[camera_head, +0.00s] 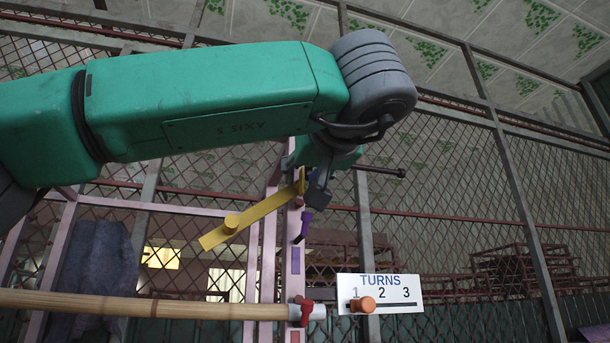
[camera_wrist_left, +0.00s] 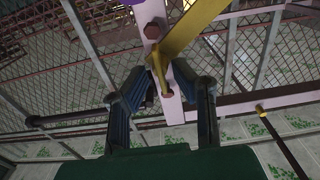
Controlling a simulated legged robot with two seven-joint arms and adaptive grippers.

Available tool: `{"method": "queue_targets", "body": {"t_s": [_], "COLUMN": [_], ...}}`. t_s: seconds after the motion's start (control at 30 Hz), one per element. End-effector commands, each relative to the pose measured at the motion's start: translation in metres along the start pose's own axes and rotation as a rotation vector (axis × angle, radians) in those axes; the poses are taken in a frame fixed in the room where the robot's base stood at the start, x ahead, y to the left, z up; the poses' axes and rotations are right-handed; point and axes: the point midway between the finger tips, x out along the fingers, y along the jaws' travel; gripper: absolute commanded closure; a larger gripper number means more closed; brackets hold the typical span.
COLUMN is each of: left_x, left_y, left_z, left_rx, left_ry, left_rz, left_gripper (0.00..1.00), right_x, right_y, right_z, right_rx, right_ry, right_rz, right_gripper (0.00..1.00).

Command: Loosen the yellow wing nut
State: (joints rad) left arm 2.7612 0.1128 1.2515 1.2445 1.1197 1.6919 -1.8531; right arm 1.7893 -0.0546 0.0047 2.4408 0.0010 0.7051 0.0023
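The yellow wing nut (camera_head: 245,218) shows in the head view as a long yellow bar with a round knob near its lower left end, slanting beside a pale pink post. In the left wrist view the yellow bar (camera_wrist_left: 190,25) crosses the top, and a narrow yellow part hangs down between my fingers. My left gripper (camera_wrist_left: 160,70) is open, one finger on each side of this narrow part, with gaps visible. In the head view my left gripper (camera_head: 318,190) is at the bar's upper right end, partly hidden by my green arm. My right gripper is not in view.
A wooden rod (camera_head: 140,304) ends at a red clamp (camera_head: 301,311) on the pink post (camera_head: 268,250). A purple piece (camera_head: 304,226) is on the post below my gripper. Mesh fencing stands behind.

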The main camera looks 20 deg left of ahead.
Motion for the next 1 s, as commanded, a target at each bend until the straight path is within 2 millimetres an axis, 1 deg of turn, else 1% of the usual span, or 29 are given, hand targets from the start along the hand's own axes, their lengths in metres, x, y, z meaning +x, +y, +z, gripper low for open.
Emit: {"method": "queue_targets", "body": {"t_s": [0.27,0.5,0.77,0.8,0.83,1.0], "left_x": [-0.0001,0.0005,0.0008,0.0008,0.0008,0.0005], "left_y": [0.0003,-0.0012,-0.0009,-0.0009,-0.0009,-0.0011], "left_z": [-0.0002,0.0001,0.0004,0.0004,0.0004,0.0004], "left_rx": [-0.011,-0.134,-0.138,-0.138,-0.138,-0.138], "left_ry": [0.001,0.001,-0.001,-0.001,-0.001,-0.001], "left_rz": [0.001,-0.001,0.0,0.0,0.0,-0.001], "left_gripper": [1.0,1.0,1.0,0.76,0.71,0.71], "right_x": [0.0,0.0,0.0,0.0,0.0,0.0], "right_y": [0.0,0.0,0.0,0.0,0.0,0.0], "right_z": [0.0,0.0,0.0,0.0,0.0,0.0], "right_rx": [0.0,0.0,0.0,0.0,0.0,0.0], "right_ry": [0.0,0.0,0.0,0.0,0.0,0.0], "right_rz": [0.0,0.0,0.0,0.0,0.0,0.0], "right_gripper": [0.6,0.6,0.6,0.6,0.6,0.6]}}
